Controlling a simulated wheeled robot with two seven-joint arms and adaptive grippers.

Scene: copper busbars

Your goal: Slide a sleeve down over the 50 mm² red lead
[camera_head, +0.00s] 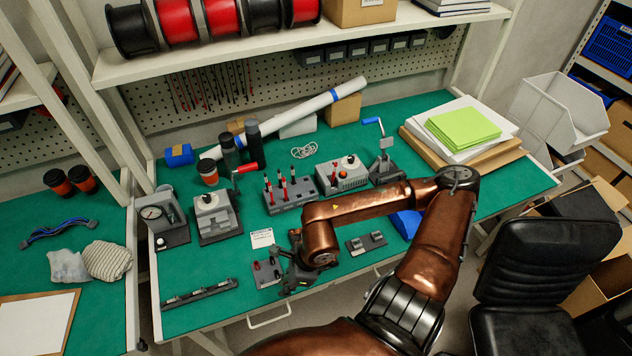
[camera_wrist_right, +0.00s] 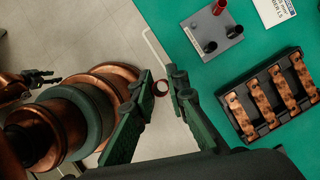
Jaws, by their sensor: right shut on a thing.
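My right gripper (camera_head: 292,284) is at the table's front edge beside the grey sleeve block (camera_head: 266,273). In the right wrist view its fingers (camera_wrist_right: 163,92) are shut on a small reddish sleeve (camera_wrist_right: 161,87), seen nearly end-on as a ring. The grey block shows there too (camera_wrist_right: 203,33), with a red sleeve (camera_wrist_right: 220,7) and dark pieces upright on it. Several leads with red and dark parts stand in a grey rack (camera_head: 290,197) mid-table; which is the 50 mm² one cannot be read. My left gripper (camera_wrist_right: 38,79) appears only small at the left of the wrist view, its opening unclear.
A dark tray of copper busbars (camera_wrist_right: 270,96) lies near the front edge. A label card (camera_head: 262,238) lies behind the block. A lever tool (camera_head: 215,212), a grey box with a red knob (camera_head: 342,175) and a blue-handled crank tool (camera_head: 384,160) flank the rack.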

